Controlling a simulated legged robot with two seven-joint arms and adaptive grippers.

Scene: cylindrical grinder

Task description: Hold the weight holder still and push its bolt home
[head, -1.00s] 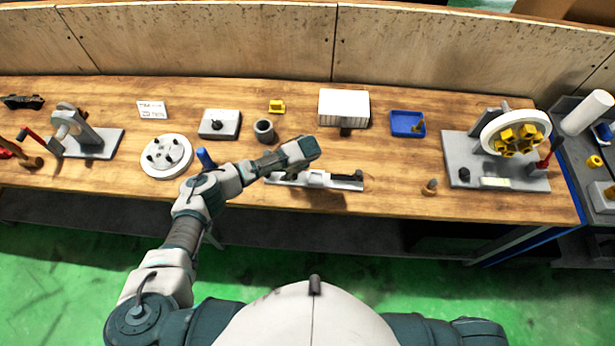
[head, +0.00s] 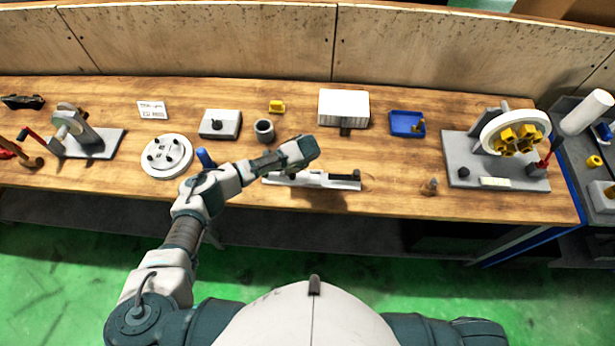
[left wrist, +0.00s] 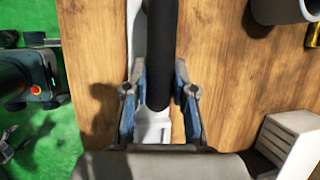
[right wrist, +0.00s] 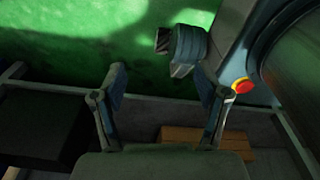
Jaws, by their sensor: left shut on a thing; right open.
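A long, low white-and-grey device with a black end (head: 345,182), which I take to be the weight holder, lies flat near the bench's front edge. My left gripper (head: 300,155) is over its left part, and the arm hides some of it. In the left wrist view, a thick black bar (left wrist: 162,40) runs between the fingers of my left gripper (left wrist: 158,88), which are shut on it. White metal shows beside and below the bar. I cannot make out the bolt for sure. In the right wrist view, my right gripper (right wrist: 162,85) is open and empty above the green floor.
The wooden bench (head: 390,197) also carries a white disc (head: 181,143), a grey cup (head: 264,131), a blue tray (head: 400,128), a small brown peg (head: 430,187) and a wheel fixture (head: 460,165). Bare wood lies to the right of the device.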

